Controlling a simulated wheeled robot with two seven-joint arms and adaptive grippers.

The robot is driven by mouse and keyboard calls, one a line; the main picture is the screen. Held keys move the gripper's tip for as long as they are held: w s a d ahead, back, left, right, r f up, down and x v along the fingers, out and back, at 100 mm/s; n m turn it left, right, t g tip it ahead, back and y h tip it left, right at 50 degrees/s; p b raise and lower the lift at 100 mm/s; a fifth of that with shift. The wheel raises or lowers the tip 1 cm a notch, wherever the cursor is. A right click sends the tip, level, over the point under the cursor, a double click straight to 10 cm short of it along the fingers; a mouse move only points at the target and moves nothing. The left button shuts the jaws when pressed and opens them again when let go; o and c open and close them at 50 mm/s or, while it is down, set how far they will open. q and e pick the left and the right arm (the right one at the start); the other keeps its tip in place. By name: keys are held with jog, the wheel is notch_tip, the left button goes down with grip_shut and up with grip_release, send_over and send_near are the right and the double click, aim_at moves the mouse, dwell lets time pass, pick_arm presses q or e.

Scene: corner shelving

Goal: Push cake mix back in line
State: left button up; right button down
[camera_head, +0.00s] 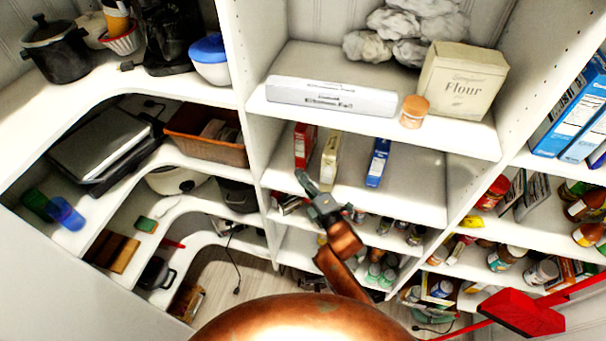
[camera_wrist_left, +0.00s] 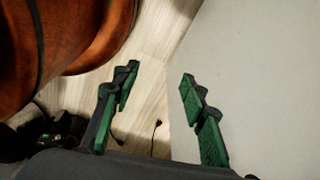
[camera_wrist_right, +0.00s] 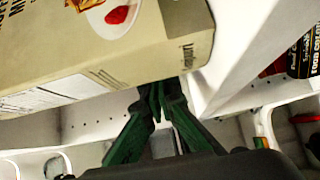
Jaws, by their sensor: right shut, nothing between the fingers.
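The cake mix looks to be the beige box (camera_head: 330,160) on the middle shelf in the head view, between a red box (camera_head: 304,145) and a blue box (camera_head: 377,162). It reaches nearer the shelf's front edge than the other two. In the right wrist view a beige box (camera_wrist_right: 110,45) with a cake picture fills the upper left. My right gripper (camera_head: 303,178) is shut and empty, close to the beige box's front; its fingertips (camera_wrist_right: 158,88) appear at the box's lower edge. I cannot tell whether they touch. My left gripper (camera_wrist_left: 157,78) is open and empty, away from the shelf boxes.
The upper shelf holds a flour box (camera_head: 462,82), an orange-lidded jar (camera_head: 414,111) and a long white box (camera_head: 331,96). The middle shelf (camera_head: 415,190) is bare right of the blue box. A pale panel (camera_wrist_left: 260,80) stands beside my left gripper.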

jog(key=shift+s+a+r, duration=0.1)
jog(key=shift+s+a, duration=0.1)
jog(key=shift+s, duration=0.35)
jog(key=shift+s+a, duration=0.15)
jog(key=shift+s, duration=0.35)
pick_arm(q)
jog(key=shift+s+f+b, duration=0.25)
jog(key=shift+f+b, duration=0.45)
jog(key=shift+b, duration=0.15)
pick_arm(e)
jog(key=v, duration=1)
jog(key=shift+w+d, duration=0.1)
